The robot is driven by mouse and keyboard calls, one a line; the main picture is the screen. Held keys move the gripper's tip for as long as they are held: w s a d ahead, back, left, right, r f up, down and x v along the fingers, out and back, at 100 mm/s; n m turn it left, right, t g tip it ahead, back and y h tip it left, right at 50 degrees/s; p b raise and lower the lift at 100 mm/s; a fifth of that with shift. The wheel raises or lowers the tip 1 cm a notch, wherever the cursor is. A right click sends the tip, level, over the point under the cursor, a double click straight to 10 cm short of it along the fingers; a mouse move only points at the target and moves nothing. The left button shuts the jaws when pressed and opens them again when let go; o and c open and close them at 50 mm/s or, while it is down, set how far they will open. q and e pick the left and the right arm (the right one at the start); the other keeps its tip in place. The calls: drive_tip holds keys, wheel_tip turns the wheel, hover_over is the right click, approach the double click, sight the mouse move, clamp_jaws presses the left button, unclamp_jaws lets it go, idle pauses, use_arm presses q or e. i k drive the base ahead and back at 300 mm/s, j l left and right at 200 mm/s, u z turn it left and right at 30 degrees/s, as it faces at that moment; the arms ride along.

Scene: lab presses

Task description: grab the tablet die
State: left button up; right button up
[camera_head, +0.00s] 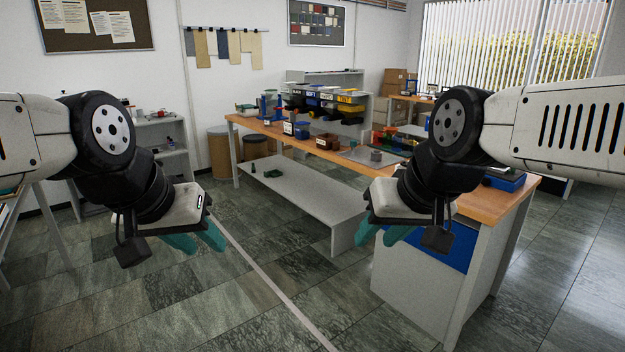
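I cannot tell for sure which object is the tablet die. A small dark grey cylinder-like piece (376,155) sits on a grey mat (358,154) on the wooden workbench (300,141), and a small brown-red block (327,141) lies farther left on it. My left gripper (208,245) hangs in the air over the floor, left of the bench, its teal fingers apart and empty. My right gripper (378,240) hangs in front of the bench's near end, its teal fingers also apart and empty. My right arm hides part of the bench top.
Black, blue and yellow bins (322,103) stand at the back of the bench. A low grey shelf (305,192) runs under it, and a white cabinet (415,300) with a blue top section supports its near end. A grey shelf unit (165,150) stands at the left. The tiled floor (230,300) ahead is clear.

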sight(376, 155)
drive_tip(key=i+j+z, duration=0.3)
drive_tip(key=i+z, duration=0.15)
drive_tip(key=i+j+z, duration=0.4)
drive_tip(key=i, duration=0.25)
drive_tip(key=i+j, duration=0.2)
drive_tip(key=i, duration=0.6)
drive_tip(key=i+j+u, duration=0.1)
drive_tip(key=i, duration=0.7)
drive_tip(key=i+j, duration=0.25)
drive_tip(key=i, duration=0.55)
